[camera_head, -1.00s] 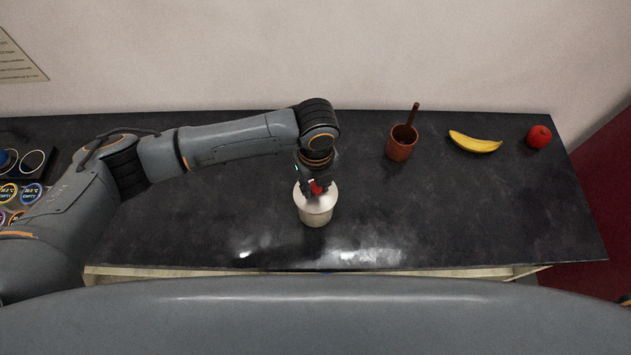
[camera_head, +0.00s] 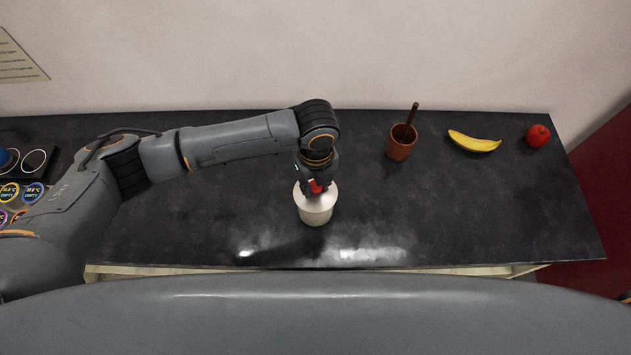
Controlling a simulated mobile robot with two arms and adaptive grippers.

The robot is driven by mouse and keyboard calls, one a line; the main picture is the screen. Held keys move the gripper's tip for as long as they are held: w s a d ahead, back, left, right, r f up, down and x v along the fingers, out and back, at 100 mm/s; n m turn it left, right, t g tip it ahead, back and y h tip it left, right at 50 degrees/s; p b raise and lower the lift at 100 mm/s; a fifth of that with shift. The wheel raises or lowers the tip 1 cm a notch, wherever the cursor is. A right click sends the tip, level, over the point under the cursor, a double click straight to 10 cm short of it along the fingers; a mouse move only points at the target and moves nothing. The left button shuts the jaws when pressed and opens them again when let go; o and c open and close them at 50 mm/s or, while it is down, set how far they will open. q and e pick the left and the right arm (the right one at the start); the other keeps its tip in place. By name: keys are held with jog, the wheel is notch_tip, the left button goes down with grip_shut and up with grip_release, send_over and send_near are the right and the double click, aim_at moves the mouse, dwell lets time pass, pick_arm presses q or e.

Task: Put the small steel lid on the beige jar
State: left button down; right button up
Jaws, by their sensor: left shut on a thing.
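The beige jar (camera_head: 316,216) stands upright on the dark counter near its front edge. The small steel lid (camera_head: 318,203) shows as a pale, shiny disc at the top of the jar, below my left gripper. My left gripper (camera_head: 317,190) points down over the jar and is shut on the lid, at its middle, where a bit of red shows. The gripper partly hides the lid's far side. I cannot tell whether the lid rests fully on the rim.
A brown cup (camera_head: 401,143) with a stick in it stands behind and to the right. A banana (camera_head: 474,142) and a red apple (camera_head: 538,136) lie farther right. Round dark items (camera_head: 22,188) are at the far left. The counter (camera_head: 470,210) right of the jar is clear.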

pick_arm(q)
jog(key=shift+f+b, duration=0.4)
jog(key=shift+f, duration=0.4)
jog(key=c, duration=1)
grip_release()
notch_tip(320, 180, up, 12)
